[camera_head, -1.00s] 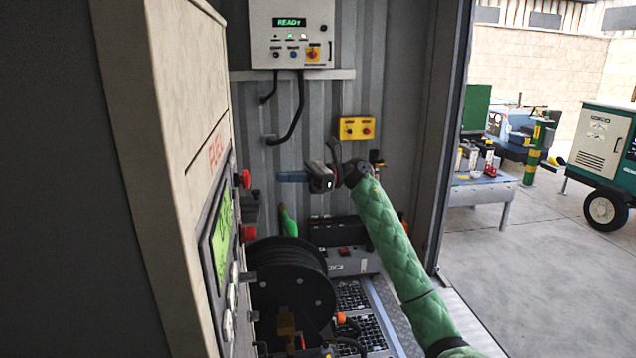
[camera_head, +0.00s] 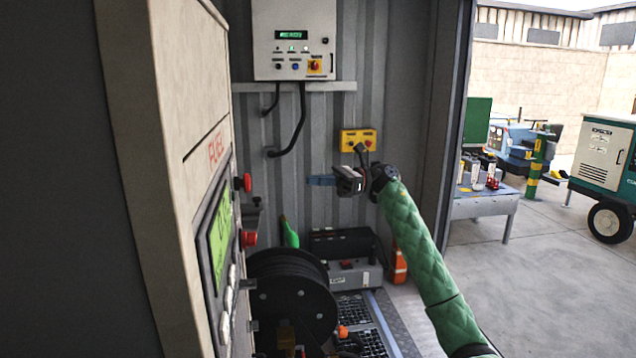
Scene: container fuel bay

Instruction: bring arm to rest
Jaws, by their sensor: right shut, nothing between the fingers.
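My right arm (camera_head: 418,242), in a green quilted sleeve, comes in from the lower right and reaches up into the container. My right gripper (camera_head: 321,181) is at its end, pointing left, with its blue fingers shut and nothing between them. It shows in front of the corrugated back wall, below the yellow button box, and seems clear of both. My left gripper is not in view.
The fuel cabinet (camera_head: 185,150) stands close on the left. A black hose reel (camera_head: 290,298) is below the gripper. A control box (camera_head: 292,40) and a yellow button box (camera_head: 358,140) are on the wall. Open concrete floor (camera_head: 560,290) lies right, beyond the doorway.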

